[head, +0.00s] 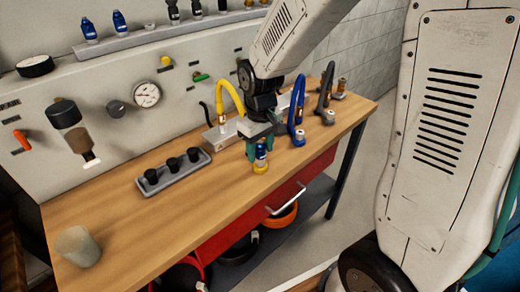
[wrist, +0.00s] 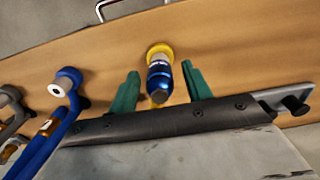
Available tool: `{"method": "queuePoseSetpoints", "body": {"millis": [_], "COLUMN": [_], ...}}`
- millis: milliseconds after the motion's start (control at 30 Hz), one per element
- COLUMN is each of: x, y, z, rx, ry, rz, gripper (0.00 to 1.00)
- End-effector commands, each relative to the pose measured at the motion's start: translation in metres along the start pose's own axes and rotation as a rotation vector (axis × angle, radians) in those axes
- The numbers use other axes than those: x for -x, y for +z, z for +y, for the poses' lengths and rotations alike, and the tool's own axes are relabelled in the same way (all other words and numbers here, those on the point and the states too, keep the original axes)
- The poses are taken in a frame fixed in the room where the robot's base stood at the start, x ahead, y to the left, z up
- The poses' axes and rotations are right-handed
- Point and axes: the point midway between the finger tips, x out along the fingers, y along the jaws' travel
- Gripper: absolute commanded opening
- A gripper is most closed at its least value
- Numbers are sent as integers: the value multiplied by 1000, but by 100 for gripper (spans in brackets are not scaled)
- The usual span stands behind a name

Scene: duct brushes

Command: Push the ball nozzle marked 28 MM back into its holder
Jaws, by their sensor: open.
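A blue ball nozzle (head: 261,154) with a pale band stands at a yellow ring-shaped seat (head: 261,169) near the front of the bench. In the wrist view the blue nozzle (wrist: 158,78) points towards me, with the yellow seat (wrist: 159,49) around its far end. I cannot tell how deep it sits, and no 28 MM marking is legible. My gripper (head: 257,149) is open, its green fingers on either side of the nozzle. In the wrist view my gripper (wrist: 160,82) shows a gap on both sides of it.
Yellow (head: 230,92), blue (head: 297,100) and grey (head: 326,85) curved hoses stand close by at the back. A grey tray (head: 176,178) with three black cups lies left. A beige cup (head: 77,246) stands at the front left. Bare wood (head: 200,205) lies in front.

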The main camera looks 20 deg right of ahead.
Motion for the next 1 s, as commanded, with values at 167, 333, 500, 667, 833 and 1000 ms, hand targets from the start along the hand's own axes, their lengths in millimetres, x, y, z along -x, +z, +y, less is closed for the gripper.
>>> {"method": "queuePoseSetpoints", "body": {"millis": [167, 333, 500, 667, 833, 1000], "x": [0, 0, 0, 0, 3, 10], "y": [0, 0, 0, 0, 0, 0], "z": [0, 0, 0, 0, 0, 0], "rx": [0, 0, 0, 0, 0, 0], "ry": [0, 0, 0, 0, 0, 0], "rz": [0, 0, 0, 0, 1, 2], "gripper": [49, 49, 27, 0, 0, 0]}}
